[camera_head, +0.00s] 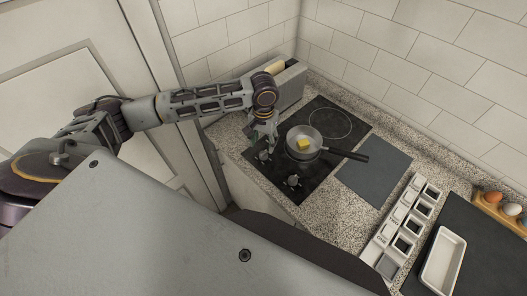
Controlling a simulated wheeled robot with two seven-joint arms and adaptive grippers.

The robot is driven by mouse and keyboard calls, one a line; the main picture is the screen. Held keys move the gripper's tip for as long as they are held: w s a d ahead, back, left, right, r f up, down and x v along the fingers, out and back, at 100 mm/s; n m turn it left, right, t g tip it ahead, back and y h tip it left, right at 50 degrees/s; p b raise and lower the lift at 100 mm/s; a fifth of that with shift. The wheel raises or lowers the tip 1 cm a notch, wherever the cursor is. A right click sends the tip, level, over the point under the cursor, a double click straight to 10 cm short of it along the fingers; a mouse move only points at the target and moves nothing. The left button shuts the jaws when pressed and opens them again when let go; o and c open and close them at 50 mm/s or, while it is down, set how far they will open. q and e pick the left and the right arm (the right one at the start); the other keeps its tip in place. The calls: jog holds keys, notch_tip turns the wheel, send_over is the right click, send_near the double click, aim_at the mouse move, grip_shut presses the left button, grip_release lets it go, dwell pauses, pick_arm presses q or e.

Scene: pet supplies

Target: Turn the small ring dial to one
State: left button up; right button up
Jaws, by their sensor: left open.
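A black cooktop (340,147) is set in the speckled counter. Two round dials sit along its front left side: one dial (292,181) is in clear view, and the other dial (263,156) is close below my left gripper. I cannot read their markings or tell which belongs to the small ring. My left gripper (264,142) points down over the cooktop's left corner and is open, with its fingertips small and partly blurred against the dark glass. I cannot tell whether it touches the dial. My right gripper is out of the picture.
A toaster (290,85) stands behind my left arm. A dark board (373,168), small containers (411,221), a white tray (443,262) and an egg holder (493,206) lie rightward.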

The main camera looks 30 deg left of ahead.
aim_at(263, 152)
pick_arm(q)
jog(key=shift+f+p, duration=0.4)
jog(key=shift+f, duration=3.1)
jog(key=shift+c, duration=0.2)
jog(key=c, duration=1)
